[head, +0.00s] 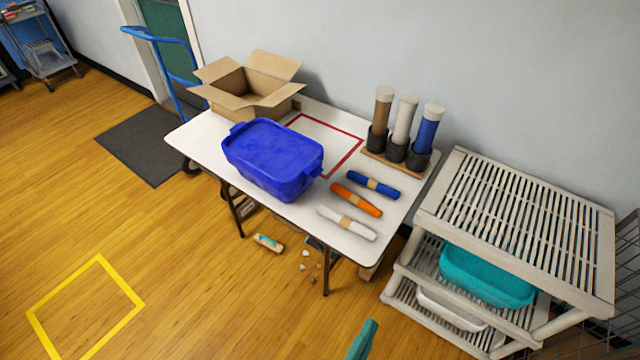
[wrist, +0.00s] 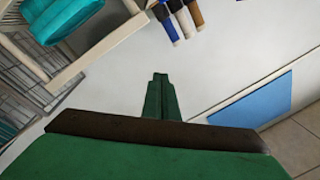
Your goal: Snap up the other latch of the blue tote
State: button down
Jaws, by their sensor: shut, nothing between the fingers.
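The blue tote (head: 272,160) stands with its blue lid on the white table, near the front left edge. A latch or handle shape shows at its left end and another at its right end. They are the same blue as the tote, and I cannot tell which is up or down. My gripper (head: 371,325) shows as a green tip at the bottom of the head view, in front of the table and well apart from the tote. In the wrist view my gripper (wrist: 160,78) has its green fingers together and empty. The tote is not in the wrist view.
On the table (head: 190,139) are an open cardboard box (head: 235,88), a red outlined rectangle (head: 346,159), several rolls and a rack of three tubes (head: 396,152). A slatted shelf (head: 520,215) with a teal bin (head: 485,277) stands right. Small items lie on the floor under the table.

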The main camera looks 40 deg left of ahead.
aim_at(312, 175)
jog(key=w+a+r+m+y, duration=0.1)
jog(key=w+a+m, duration=0.4)
jog(key=w+a, duration=0.9)
jog(key=w+a+r+m+g+y, duration=0.1)
jog(key=w+a+m, duration=0.5)
jog(key=w+a, duration=0.8)
jog(key=a, duration=0.5)
jog(key=shift+w+a, duration=0.15)
jog(key=shift+w, duration=0.25)
jog(key=shift+w+a+r, duration=0.2)
jog(key=shift+a+r, duration=0.5)
jog(key=shift+r, duration=0.05)
